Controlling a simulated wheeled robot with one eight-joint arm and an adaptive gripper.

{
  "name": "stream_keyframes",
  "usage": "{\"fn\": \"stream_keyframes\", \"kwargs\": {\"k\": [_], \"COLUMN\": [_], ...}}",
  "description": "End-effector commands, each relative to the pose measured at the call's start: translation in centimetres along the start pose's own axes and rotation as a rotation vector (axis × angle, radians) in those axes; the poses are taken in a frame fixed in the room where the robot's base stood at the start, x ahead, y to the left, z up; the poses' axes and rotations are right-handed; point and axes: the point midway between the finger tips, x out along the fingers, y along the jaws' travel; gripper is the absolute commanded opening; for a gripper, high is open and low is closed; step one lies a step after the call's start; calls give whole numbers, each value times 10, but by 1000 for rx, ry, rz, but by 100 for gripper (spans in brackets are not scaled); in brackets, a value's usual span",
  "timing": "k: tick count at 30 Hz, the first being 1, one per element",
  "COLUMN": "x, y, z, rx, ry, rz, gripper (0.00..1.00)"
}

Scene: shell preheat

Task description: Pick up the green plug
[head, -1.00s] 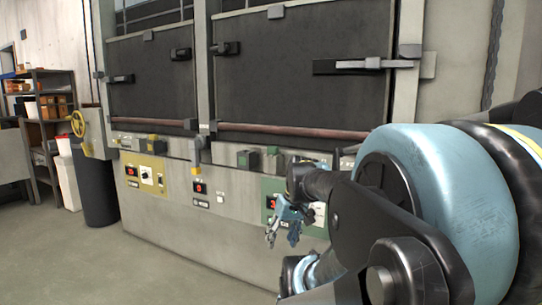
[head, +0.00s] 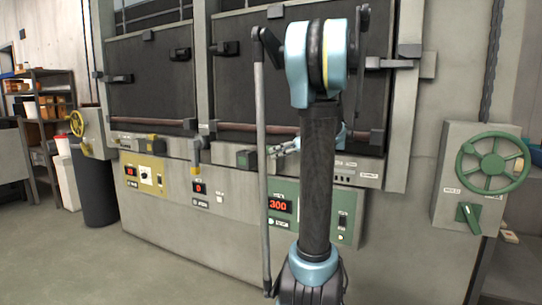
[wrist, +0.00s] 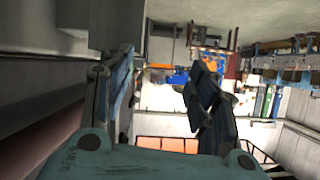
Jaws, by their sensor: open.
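A dark green plug (head: 247,159) sits on the ledge below the right furnace door in the head view. My gripper (head: 279,149) is just right of it, with its fingers pointing left and an apparent small gap between them. In the wrist view, my gripper (wrist: 163,92) has its two fingers spread apart with nothing seen between them. I cannot make out the plug in the wrist view. My own arm hides part of the ledge right of the gripper.
A yellow plug (head: 152,141) and a grey lever with a yellow tip (head: 196,154) stand left on the ledge. A green panel (head: 345,222) with a red 300 display is below. A green handwheel (head: 492,163) is at right. Open floor lies left.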

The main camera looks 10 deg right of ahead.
Motion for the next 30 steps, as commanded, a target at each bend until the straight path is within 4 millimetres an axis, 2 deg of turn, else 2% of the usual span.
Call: {"fn": "stream_keyframes", "kwargs": {"k": [1, 4, 11, 23, 30], "x": [-4, -11, -14, 15, 46], "y": [14, 32, 48, 50, 53], "z": [-5, -14, -22, -27, -33], "rx": [-24, -70, -116, -116, -117], "ry": [29, 77, 124, 124, 123], "rz": [6, 15, 24, 23, 21], "gripper": [53, 53, 53, 53, 53]}}
